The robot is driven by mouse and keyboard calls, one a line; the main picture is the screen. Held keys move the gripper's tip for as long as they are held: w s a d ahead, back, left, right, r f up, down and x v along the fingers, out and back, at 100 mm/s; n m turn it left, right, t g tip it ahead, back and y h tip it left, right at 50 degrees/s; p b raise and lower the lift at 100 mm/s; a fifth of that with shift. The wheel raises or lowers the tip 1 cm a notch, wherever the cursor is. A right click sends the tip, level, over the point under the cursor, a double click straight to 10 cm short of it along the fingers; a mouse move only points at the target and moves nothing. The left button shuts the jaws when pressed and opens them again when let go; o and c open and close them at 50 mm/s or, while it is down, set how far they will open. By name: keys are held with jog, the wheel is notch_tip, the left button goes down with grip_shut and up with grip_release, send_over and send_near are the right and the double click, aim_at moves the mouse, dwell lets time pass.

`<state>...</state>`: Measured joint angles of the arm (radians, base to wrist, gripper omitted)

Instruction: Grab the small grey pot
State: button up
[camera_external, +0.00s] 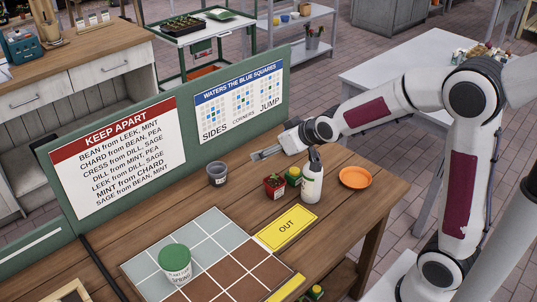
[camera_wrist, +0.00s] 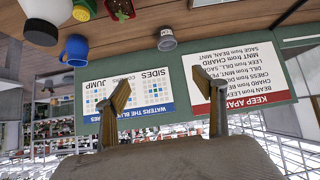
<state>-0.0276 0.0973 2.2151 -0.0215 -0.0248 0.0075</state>
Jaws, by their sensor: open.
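The small grey pot (camera_external: 217,174) stands upright on the wooden table, near the foot of the green board, and looks dark inside. In the wrist view it (camera_wrist: 167,42) appears upside down at top centre, beyond my fingertips and off their line. My gripper (camera_external: 262,153) is above the table, to the right of the pot and slightly higher in the picture, apart from it. In the wrist view my gripper (camera_wrist: 168,98) shows two spread fingers with only the board behind them; nothing is held.
A red pot with a plant (camera_external: 275,187), a green-and-yellow pot (camera_external: 293,176), a white bottle (camera_external: 312,181) and an orange plate (camera_external: 355,177) stand right. A blue mug (camera_wrist: 75,50) shows in the wrist view. A labelled green-topped pot (camera_external: 175,265) stands on the tile grid (camera_external: 217,231).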

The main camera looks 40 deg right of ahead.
aim_at(224, 174)
jog(key=w+a+f+t, duration=0.1)
jog(key=w+f, duration=0.4)
jog(key=f, duration=0.1)
jog(key=w+a+f+t, duration=0.1)
jog(key=w+f, duration=0.4)
jog(key=f, duration=0.1)
jog(key=w+a+f+t, duration=0.1)
jog(key=w+f, duration=0.5)
jog(key=f, duration=0.1)
jog(key=shift+f+n+t+y, duration=0.1)
jog(key=shift+n+t+y, duration=0.2)
jog(key=shift+y, duration=0.1)
jog(key=shift+x, duration=1.3)
jog(key=shift+x, duration=2.6)
jog(key=shift+r, duration=0.2)
jog(key=c, duration=1.2)
